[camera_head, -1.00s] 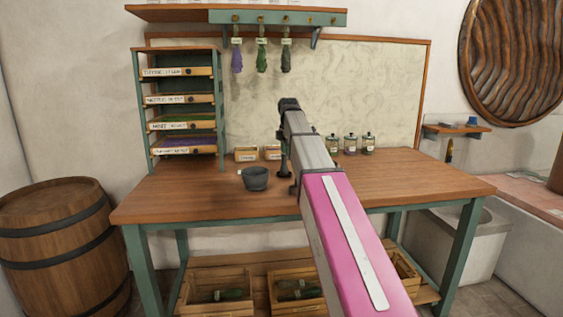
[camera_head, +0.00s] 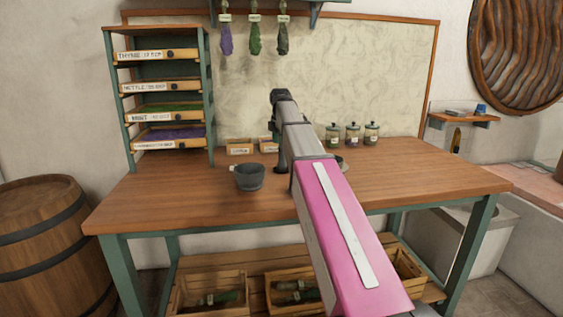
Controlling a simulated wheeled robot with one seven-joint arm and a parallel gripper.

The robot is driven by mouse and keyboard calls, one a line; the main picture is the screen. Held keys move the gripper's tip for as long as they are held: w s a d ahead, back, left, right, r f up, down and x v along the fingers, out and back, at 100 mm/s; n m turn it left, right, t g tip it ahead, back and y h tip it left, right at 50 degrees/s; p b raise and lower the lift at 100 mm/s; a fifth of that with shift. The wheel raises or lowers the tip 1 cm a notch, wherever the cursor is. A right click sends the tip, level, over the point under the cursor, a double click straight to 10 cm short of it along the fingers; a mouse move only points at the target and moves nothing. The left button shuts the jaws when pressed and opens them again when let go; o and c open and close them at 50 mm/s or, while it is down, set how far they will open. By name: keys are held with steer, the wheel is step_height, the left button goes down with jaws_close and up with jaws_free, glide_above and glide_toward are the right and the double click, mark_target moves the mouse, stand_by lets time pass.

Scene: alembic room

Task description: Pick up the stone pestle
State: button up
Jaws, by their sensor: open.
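A dark grey stone mortar (camera_head: 249,179) stands upright on the wooden workbench (camera_head: 400,180), left of my arm. I cannot make out the stone pestle clearly. A small pale tip (camera_head: 233,167) shows at the mortar's left rim, but I cannot tell what it is. My gripper (camera_head: 275,138) points down above the back of the bench, right of and beyond the mortar. It is open, apart from the mortar, and partly hidden by my arm.
A drawer rack (camera_head: 207,100) stands at the bench's left end. Small labelled boxes (camera_head: 239,150) and glass jars (camera_head: 352,134) line the back. A dish-like thing (camera_head: 343,164) is partly behind my arm. The bench's right side is clear. A barrel (camera_head: 45,240) stands left.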

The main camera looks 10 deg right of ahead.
mark_target(282, 159)
steer(key=shift+d+f, duration=0.15)
steer(key=shift+f, duration=1.25)
steer(key=shift+d+f, duration=0.1)
steer(key=shift+f, duration=1.3)
jaws_close()
